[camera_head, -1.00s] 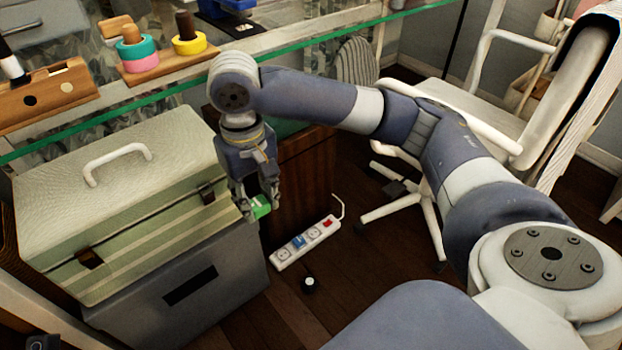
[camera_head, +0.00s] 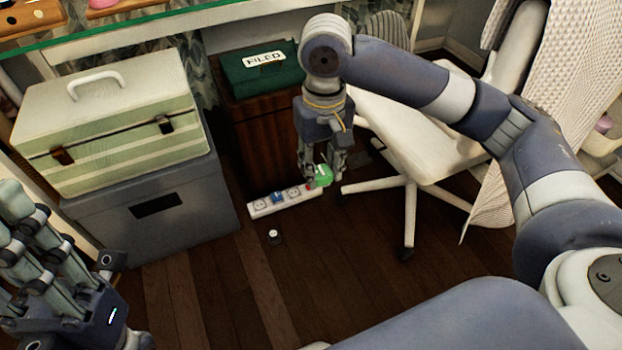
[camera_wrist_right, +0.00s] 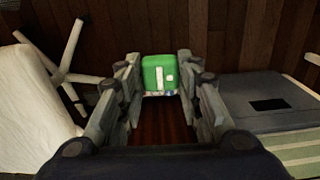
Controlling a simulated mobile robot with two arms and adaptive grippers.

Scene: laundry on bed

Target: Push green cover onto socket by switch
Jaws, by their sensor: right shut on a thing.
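The green cover (camera_head: 324,178) is held between the fingertips of my right gripper (camera_head: 321,172). In the right wrist view the cover (camera_wrist_right: 159,72) sits between both fingers, with a white mark on its face. The white power strip (camera_head: 254,212) lies on the floor. The socket by the switch (camera_head: 294,192) is bare, and the red switch (camera_head: 311,187) is partly hidden beside the fingers. The cover appears over the strip's right end, right of that socket; I cannot tell whether it touches. My left gripper (camera_head: 30,240) is at the left edge, its fingers partly cut off.
A blue plug or cover (camera_head: 277,198) sits on the strip. A grey box (camera_head: 120,225) under a green case stands left; a wooden cabinet (camera_head: 255,150) is behind. The white chair's base (camera_head: 410,200) is close on the right.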

